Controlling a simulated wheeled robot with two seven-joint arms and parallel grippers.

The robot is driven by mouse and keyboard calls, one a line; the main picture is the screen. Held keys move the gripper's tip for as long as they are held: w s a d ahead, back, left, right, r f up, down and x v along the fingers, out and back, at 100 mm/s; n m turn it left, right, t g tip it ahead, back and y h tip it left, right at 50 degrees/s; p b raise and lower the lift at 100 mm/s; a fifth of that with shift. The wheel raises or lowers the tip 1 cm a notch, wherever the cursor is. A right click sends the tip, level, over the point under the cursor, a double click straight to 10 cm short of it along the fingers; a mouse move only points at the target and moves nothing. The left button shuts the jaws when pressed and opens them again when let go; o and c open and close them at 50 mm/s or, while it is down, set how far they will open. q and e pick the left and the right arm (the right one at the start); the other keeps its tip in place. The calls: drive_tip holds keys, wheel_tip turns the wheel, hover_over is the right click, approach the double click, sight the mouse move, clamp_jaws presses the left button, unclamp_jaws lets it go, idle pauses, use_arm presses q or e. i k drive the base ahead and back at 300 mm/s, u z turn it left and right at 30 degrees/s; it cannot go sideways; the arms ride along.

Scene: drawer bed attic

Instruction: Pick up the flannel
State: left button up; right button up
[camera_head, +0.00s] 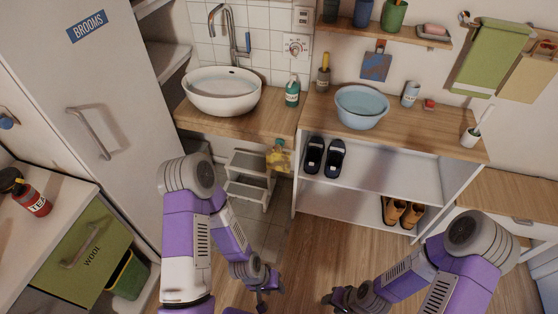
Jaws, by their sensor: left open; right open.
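Several cloths hang on the wall, and I cannot tell for sure which is the flannel. A small blue-grey square cloth (376,67) hangs from a hook below the shelf. A green towel (490,58) hangs on the right, with a beige cloth (530,78) beside it. A yellow item (278,158) hangs by the counter's front edge. My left gripper (262,297) is open, low over the floor at the bottom middle. My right gripper (336,300) is open just right of it, partly hidden by its arm. Both are well apart from all the cloths.
A white basin (222,92) and a green bottle (292,92) stand on the left counter. A blue bowl (361,107) stands on the right counter, above open shelves (390,180) with shoes. A step stool (248,183) stands under the basin. A cabinet marked BROOMS (75,65) is left.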

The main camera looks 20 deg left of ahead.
sight(280, 160)
drive_tip(key=z, duration=1.05)
drive_tip(key=i, duration=1.05)
drive_tip(key=u, duration=3.3)
